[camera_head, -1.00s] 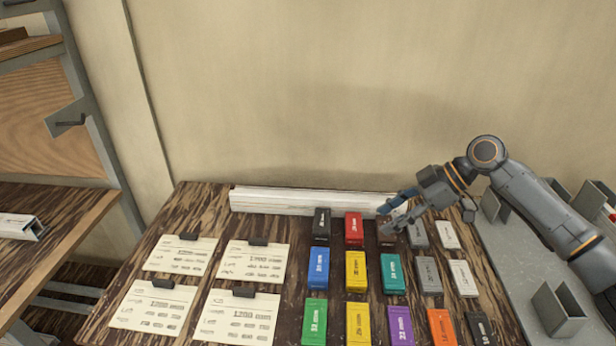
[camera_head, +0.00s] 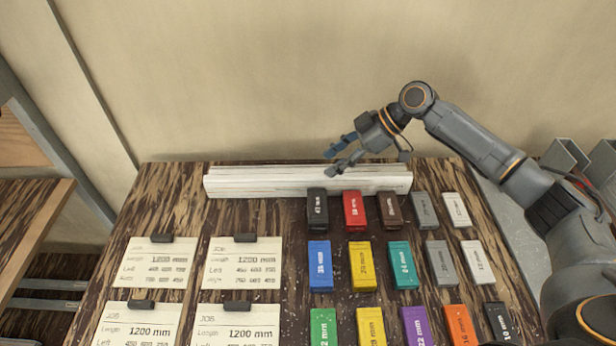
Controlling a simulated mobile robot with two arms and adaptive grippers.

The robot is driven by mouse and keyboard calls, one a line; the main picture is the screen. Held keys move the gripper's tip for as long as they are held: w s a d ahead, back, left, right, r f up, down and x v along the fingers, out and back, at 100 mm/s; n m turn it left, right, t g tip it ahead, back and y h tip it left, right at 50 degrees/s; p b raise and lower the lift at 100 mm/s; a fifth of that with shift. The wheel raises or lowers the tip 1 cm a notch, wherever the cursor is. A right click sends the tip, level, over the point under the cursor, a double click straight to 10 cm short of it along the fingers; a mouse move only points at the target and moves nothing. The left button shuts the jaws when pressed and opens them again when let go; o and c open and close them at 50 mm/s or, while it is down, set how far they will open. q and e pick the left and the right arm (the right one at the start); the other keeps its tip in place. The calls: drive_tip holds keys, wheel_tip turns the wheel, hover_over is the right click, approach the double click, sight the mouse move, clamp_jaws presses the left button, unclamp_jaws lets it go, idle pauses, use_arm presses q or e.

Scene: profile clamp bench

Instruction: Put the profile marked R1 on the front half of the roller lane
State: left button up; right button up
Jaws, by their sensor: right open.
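My right gripper (camera_head: 338,160) is open, in front of the wall and just above or before the right part of a long white bar (camera_head: 260,182) at the back of the bench. It holds nothing that I can see, and I cannot tell whether it touches the bar. The bar lies lengthwise left to right; no R1 mark is readable on it, so I cannot tell whether it is the profile. No roller lane can be made out in this view. My left gripper is not in view.
Rows of coloured blocks marked in mm, such as a red one (camera_head: 354,210), cover the bench's (camera_head: 165,205) right half. Several job cards (camera_head: 243,262) lie on the left. A grey plate with upright channel pieces (camera_head: 564,156) stands at the right. A second table (camera_head: 30,215) is at the left.

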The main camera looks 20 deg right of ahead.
sight(308, 176)
drive_tip(key=shift+w+a+f, duration=0.2)
drive_tip(key=shift+a+f, duration=0.25)
drive_tip(key=shift+a+f+p, duration=0.15)
drive_tip(key=shift+a+p, duration=0.2)
drive_tip(key=p+x, duration=0.1)
drive_tip(key=x, duration=0.2)
drive_tip(key=shift+s+a, duration=0.15)
drive_tip(key=shift+a, duration=0.3)
drive_tip(key=shift+a+f, duration=0.2)
drive_tip(key=shift+f, duration=0.2)
clamp_jaws()
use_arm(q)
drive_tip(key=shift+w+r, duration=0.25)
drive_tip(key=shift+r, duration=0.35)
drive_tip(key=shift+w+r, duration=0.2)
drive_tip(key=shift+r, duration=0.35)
use_arm(e)
drive_tip(key=shift+r, duration=0.2)
